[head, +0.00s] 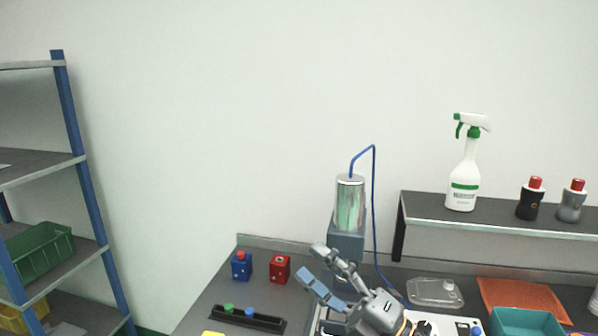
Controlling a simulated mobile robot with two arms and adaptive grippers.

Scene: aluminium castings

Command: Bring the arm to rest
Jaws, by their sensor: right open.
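My right gripper (325,272) is in the head view at the lower middle, above the grey workbench (222,290). Its fingers are spread open and nothing shows between them. It appears in front of a grey stand (346,246) that carries a metal cylinder (350,190) with a green, glassy front and a blue cable. I cannot tell how far the gripper is from the stand. My left gripper is not in view.
A blue block (241,267) and a red block (280,269) stand left of the gripper, behind a black holder (243,319). A clear lid (435,291), orange mat (520,292) and teal bin (525,322) lie right. A wall shelf (500,222) holds a spray bottle (464,168).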

